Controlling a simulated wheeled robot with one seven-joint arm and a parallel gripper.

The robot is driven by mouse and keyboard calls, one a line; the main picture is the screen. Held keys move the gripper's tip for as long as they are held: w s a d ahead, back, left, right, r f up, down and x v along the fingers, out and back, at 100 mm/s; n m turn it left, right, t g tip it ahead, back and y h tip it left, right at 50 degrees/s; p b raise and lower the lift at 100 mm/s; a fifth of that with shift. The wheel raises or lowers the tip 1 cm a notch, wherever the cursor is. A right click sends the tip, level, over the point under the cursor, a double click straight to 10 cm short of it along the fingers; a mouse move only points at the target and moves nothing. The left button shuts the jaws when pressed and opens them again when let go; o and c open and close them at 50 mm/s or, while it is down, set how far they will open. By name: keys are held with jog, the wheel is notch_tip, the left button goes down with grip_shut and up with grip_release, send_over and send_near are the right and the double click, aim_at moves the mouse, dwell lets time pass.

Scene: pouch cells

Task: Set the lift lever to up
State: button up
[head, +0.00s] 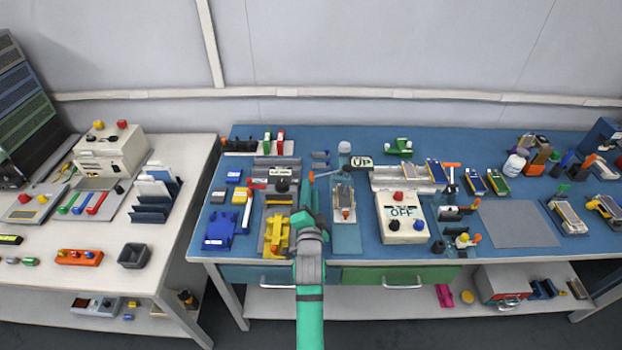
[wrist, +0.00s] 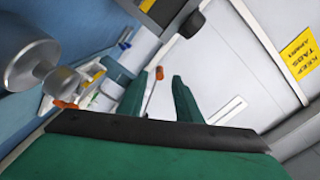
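The lift lever (head: 324,174) appears to be the thin grey rod with an orange knob beside the press-like station (head: 345,190) in the middle of the blue table. It slants slightly, with its knob at the left. A sign reading UP (head: 360,162) stands to the right of the station's post. My green gripper (head: 306,205) is just in front of and below the knob. In the wrist view my gripper (wrist: 160,88) has its two fingers apart. A thin rod with an orange tip (wrist: 159,74) shows between them, beyond the fingertips; contact cannot be told.
A white box reading OFF (head: 403,225) stands to the right. Yellow fixtures (head: 277,235) and a blue block (head: 220,230) lie to the left. In the wrist view a grey metal cylinder (wrist: 35,70) is close at the left. A grey mat (head: 518,224) is bare.

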aim_at(311, 177)
jog(key=shift+w, duration=3)
grip_shut()
